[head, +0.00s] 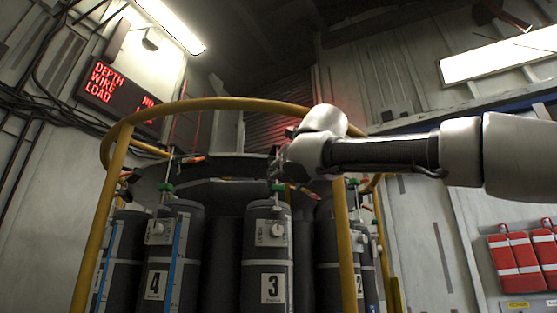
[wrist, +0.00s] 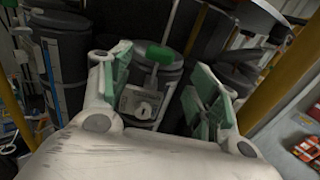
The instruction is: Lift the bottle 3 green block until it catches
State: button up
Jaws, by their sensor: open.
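Bottle 3 (head: 267,262) is a dark grey cylinder with a white "3" label, standing upright in the middle of the rosette in the head view. Its green block (head: 277,188) sits just above the bottle's top. In the wrist view the green block (wrist: 160,54) shows above the bottle's lid, between and beyond my fingers. My gripper (wrist: 162,88) is open and empty, with green pads facing each other. In the head view my arm reaches in from the right and its end is close to the block; the fingers are hard to make out there.
A yellow rail (head: 215,104) rings the rosette, with a post (head: 345,250) right of bottle 3. Bottle 4 (head: 172,255) stands to the left, with its own green block (head: 166,187). A red-lettered sign (head: 118,92) hangs at left. Red packs (head: 515,262) hang on the right wall.

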aim_at(278, 187)
jog(key=shift+w+a, duration=0.25)
jog(key=shift+w, duration=0.95)
jog(key=shift+w+a, duration=0.2)
jog(key=shift+w, duration=1)
jog(key=shift+w+a, duration=0.25)
jog(key=shift+w, duration=0.95)
jog(key=shift+w, duration=0.15)
